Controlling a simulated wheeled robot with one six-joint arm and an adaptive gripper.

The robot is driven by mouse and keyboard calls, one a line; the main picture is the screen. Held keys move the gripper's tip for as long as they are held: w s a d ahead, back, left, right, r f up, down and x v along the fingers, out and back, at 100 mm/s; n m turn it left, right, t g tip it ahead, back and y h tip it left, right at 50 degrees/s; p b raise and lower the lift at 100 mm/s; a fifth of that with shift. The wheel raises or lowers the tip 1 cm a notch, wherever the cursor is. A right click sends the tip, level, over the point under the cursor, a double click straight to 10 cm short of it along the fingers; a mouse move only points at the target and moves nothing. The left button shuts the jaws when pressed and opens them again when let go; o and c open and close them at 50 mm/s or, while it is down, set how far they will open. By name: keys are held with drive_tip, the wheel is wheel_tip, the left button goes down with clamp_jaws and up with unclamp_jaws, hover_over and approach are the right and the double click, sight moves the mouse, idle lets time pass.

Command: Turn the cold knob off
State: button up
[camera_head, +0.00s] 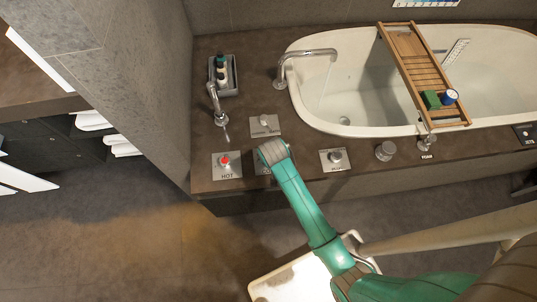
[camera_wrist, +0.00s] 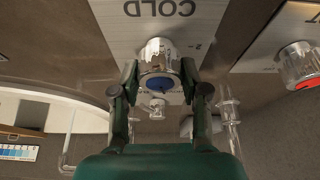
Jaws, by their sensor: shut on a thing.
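The cold knob (camera_wrist: 159,62) is a chrome knob with a blue cap, on a metal plate marked COLD (camera_wrist: 210,18) in the wrist view. My gripper (camera_wrist: 159,80) has its two dark green fingers on either side of this knob, closed on it. In the head view my green arm reaches to the tub's deck, and the wrist (camera_head: 272,152) hides the cold knob and most of its plate. The hot knob (camera_head: 225,161), with a red cap, sits on a HOT plate to the left; it also shows in the wrist view (camera_wrist: 298,64) at the right.
A curved chrome spout (camera_head: 213,100) stands behind the hot knob. A lever plate (camera_head: 265,125) lies just behind my wrist. Another knob plate (camera_head: 334,160) is to the right. The white bathtub (camera_head: 318,112) has a wooden tray (camera_head: 412,62) across it. A bottle caddy (camera_head: 223,77) stands behind.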

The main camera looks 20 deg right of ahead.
drive_tip(key=shift+m+g+h, duration=0.3)
drive_tip(key=shift+m+h, duration=0.1)
drive_tip(key=shift+m, duration=0.8)
drive_tip(key=o, duration=1.1)
drive_tip(key=shift+o, duration=0.2)
drive_tip(key=v, duration=1.2)
drive_tip(key=shift+a+f, duration=0.1)
drive_tip(key=shift+a, duration=0.05)
